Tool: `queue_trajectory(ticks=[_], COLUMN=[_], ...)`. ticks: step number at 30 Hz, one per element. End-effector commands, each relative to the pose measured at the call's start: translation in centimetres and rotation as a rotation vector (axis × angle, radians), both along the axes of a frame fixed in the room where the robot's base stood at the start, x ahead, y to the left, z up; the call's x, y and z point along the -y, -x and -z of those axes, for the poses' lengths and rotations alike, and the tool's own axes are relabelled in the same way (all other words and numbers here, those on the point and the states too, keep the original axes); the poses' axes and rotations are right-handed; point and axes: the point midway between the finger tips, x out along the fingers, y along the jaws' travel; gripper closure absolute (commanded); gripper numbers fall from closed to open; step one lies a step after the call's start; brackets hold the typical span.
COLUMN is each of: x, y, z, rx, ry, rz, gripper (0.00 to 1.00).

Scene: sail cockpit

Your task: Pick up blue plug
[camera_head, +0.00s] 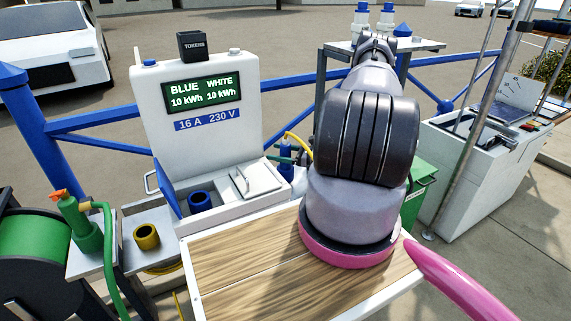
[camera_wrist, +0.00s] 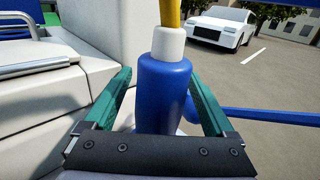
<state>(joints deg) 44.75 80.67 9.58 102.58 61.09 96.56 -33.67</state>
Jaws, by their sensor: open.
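The blue plug (camera_wrist: 164,88) has a blue cylindrical body, a white collar and a yellow cable rising from its top. In the wrist view it stands upright between the two green fingers of my gripper (camera_wrist: 165,95), with gaps visible on both sides. The gripper is open around it. In the head view the plug (camera_head: 285,160) shows partly, left of my arm, beside the white power pedestal, with its yellow cable arching over to the right. My green fingertips (camera_head: 291,153) show small there. The lower end of the plug is hidden behind the gripper mount in the wrist view.
The white pedestal (camera_head: 195,105) stands close by the plug, with an open-lidded blue socket (camera_head: 201,200) on its front. A blue railing (camera_head: 110,119) runs behind. A wooden-topped surface (camera_head: 260,262) lies in front. A yellow ring-shaped socket (camera_head: 146,237) sits at left.

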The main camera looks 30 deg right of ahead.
Motion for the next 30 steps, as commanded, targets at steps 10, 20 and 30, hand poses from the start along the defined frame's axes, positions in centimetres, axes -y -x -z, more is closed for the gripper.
queue_trajectory(ticks=[10, 20, 30], x=[0.0, 0.0, 0.1], y=[0.0, 0.0, -0.1], z=[0.0, 0.0, -2.4], rx=[0.0, 0.001, 0.003], ry=[0.0, -0.001, 0.001], rz=[0.0, 0.001, 0.001], gripper=[0.72, 1.0, 1.0])
